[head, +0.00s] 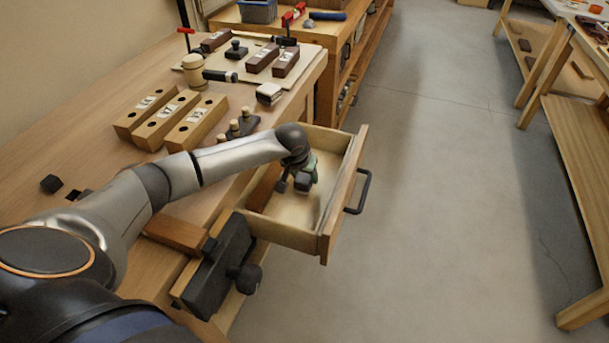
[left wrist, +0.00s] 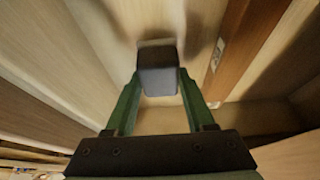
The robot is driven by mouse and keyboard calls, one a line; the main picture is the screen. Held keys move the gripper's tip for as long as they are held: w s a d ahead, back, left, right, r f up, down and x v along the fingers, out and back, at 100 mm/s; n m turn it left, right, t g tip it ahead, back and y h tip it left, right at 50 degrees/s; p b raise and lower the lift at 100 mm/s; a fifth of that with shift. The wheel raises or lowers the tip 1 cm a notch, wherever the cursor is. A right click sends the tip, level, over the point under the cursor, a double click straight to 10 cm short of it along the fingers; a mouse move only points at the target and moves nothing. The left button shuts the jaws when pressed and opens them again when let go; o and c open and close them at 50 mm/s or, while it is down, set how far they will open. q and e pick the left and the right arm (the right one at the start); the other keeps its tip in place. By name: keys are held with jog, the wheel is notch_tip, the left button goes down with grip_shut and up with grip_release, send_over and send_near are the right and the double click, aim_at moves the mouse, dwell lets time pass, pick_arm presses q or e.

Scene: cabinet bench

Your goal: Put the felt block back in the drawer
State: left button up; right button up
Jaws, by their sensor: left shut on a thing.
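The felt block (left wrist: 157,72) is dark grey and sits between the green fingertips of my left gripper (left wrist: 158,88) in the left wrist view. My left gripper (head: 304,180) is shut on it, inside the open drawer (head: 283,234) in the head view. The block is low over the pale drawer floor; I cannot tell whether it touches it. The drawer is pulled out from the bench and has a dark handle (head: 359,192) on its front. My right gripper is not in view.
A reddish-brown block (left wrist: 237,45) with a pale label lies in the drawer beside my gripper. A dark vise (head: 218,268) stands at the bench edge in front of the drawer. Labelled wooden blocks (head: 168,118) and a mallet (head: 194,72) are on the bench.

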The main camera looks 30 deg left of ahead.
pick_arm(q)
jog(key=shift+f+b, duration=0.75)
jog(key=shift+b, duration=0.15)
dwell(0.7)
dwell(0.3)
jog(key=o, duration=1.5)
